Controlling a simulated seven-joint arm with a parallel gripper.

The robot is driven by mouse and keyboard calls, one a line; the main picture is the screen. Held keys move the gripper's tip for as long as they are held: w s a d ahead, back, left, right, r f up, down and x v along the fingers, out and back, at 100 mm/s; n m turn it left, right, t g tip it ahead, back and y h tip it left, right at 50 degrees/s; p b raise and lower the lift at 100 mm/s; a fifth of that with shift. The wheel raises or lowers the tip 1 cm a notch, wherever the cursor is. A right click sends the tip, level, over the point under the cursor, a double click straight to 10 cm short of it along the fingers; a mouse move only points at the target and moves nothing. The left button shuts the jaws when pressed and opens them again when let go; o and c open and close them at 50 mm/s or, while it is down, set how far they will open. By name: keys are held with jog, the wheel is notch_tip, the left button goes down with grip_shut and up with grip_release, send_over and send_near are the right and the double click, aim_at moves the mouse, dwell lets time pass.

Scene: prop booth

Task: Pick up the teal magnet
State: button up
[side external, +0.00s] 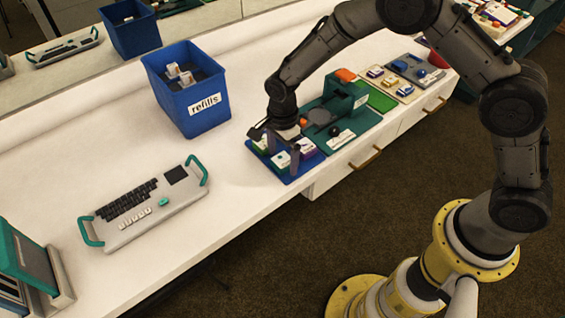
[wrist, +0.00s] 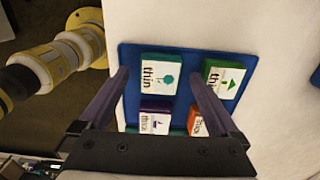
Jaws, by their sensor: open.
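The teal magnet (wrist: 160,73) is a small block with a white face, the word "thin" and a teal picture. It lies at the upper left of a blue tray (wrist: 196,57) in the wrist view. In the side external view it appears at the tray's front corner (side external: 283,160). My gripper (wrist: 160,76) is open, with one fingertip on each side of the magnet in the wrist view, and holds nothing. In the side external view my gripper (side external: 282,147) is low over the tray; its exact height above the magnet cannot be told.
A green block (wrist: 223,82), a purple block (wrist: 155,115) and an orange-red block (wrist: 197,121) share the tray. A dark green device (side external: 333,115) stands just right of the tray. A blue refills bin (side external: 188,105) and a keyboard panel (side external: 145,207) are leftward, with bare white counter between.

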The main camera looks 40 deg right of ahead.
jog(key=c, duration=1.4)
jog(key=shift+r, duration=0.2)
jog(key=shift+c, duration=0.2)
